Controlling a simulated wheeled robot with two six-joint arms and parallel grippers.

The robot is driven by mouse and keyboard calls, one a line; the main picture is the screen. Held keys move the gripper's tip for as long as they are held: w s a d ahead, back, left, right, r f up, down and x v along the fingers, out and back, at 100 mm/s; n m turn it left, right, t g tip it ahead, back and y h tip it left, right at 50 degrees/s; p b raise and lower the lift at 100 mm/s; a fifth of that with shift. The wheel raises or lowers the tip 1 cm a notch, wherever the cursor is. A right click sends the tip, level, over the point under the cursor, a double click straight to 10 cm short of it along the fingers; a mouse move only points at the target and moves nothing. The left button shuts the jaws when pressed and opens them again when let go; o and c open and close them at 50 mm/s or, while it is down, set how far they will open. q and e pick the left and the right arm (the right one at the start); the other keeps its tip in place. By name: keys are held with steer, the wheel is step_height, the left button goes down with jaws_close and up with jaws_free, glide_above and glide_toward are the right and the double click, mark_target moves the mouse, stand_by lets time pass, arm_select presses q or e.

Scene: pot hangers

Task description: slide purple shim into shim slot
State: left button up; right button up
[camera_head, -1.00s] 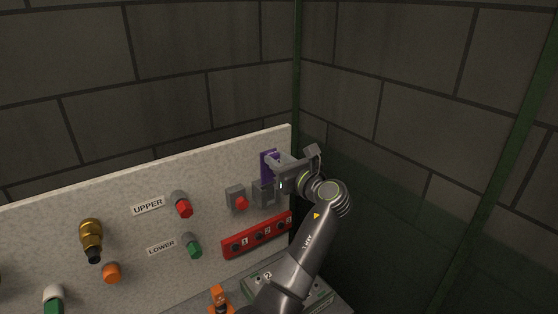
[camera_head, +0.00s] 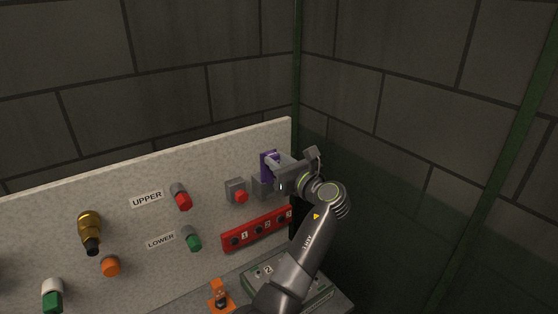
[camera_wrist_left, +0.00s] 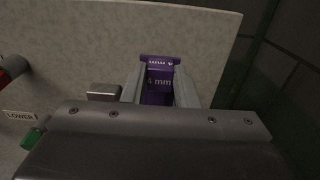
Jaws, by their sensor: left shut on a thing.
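The purple shim (camera_head: 266,162) is upright near the right end of the pale panel, close in front of its face. My left gripper (camera_head: 283,172) is shut on it. In the left wrist view the purple shim (camera_wrist_left: 157,78), marked "4 mm", sits between the two grey fingers. A grey block (camera_head: 260,188), which looks like the shim slot, is on the panel just below the shim. My gripper covers part of it. I cannot tell whether the shim's lower end is inside the slot. My right gripper is not in view.
A grey block with a red knob (camera_head: 241,196) is left of the slot block. A red numbered strip (camera_head: 254,234) runs below it. Red and green knobs stand further left on the panel (camera_head: 70,203). A dark brick wall (camera_head: 400,60) is behind and right.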

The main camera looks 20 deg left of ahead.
mark_target(267, 176)
arm_select(q)
steer(key=shift+f+b, duration=1.05)
steer(key=shift+f, duration=1.25)
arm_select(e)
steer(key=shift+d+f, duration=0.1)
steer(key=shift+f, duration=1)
arm_select(q)
steer(key=o, duration=1.1)
steer(key=shift+c, duration=0.2)
